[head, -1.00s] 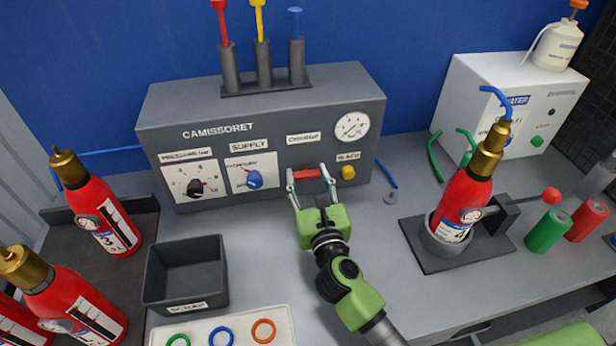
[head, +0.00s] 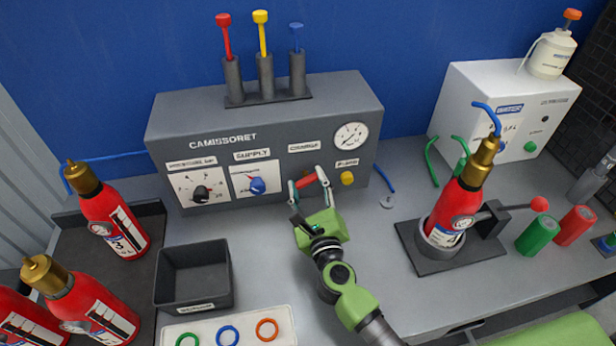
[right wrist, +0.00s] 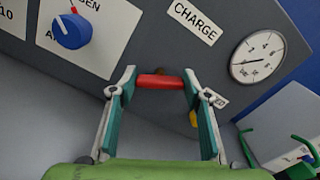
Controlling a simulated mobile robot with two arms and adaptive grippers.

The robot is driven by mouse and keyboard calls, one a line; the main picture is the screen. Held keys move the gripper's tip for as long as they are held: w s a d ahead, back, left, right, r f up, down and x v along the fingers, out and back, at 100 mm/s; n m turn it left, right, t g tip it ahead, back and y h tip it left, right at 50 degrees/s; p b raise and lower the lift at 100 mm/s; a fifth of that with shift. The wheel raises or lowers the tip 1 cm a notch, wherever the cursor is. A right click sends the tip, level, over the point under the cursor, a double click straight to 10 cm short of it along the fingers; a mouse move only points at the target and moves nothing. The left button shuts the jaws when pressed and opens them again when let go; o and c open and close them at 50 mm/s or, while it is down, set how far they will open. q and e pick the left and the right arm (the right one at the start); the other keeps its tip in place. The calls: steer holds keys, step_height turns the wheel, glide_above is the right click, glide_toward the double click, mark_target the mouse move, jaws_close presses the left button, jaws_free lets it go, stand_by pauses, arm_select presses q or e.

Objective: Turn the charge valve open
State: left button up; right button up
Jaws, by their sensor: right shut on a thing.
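The charge valve's red handle (head: 306,182) is on the front of the grey panel box (head: 265,115), under the CHARGE label. My right gripper (head: 308,180) is shut on the handle, with one finger at each end. The gripper and handle are tilted, right end higher, in the head view. In the right wrist view the red handle (right wrist: 160,81) lies across between the two teal-padded fingers, and the CHARGE label (right wrist: 195,20) appears slanted. The valve body behind the handle is mostly hidden. My left gripper is not in view.
A pressure gauge (head: 351,136) and a yellow button (head: 347,178) are right of the valve. A blue supply knob (head: 257,186) is to its left. A dark bin (head: 193,275) stands on the bench. A red extinguisher (head: 455,210) sits in a holder at right.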

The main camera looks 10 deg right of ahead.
steer(key=n+p, duration=0.4)
steer(key=n, duration=0.2)
steer(key=shift+a, duration=0.1)
steer(key=n+p, duration=0.1)
steer(key=n, duration=0.2)
steer(key=shift+f, duration=0.1)
steer(key=shift+f+n+p, duration=0.15)
steer(key=shift+n+p, duration=0.5)
steer(key=shift+n, duration=0.85)
steer(key=o, duration=1.1)
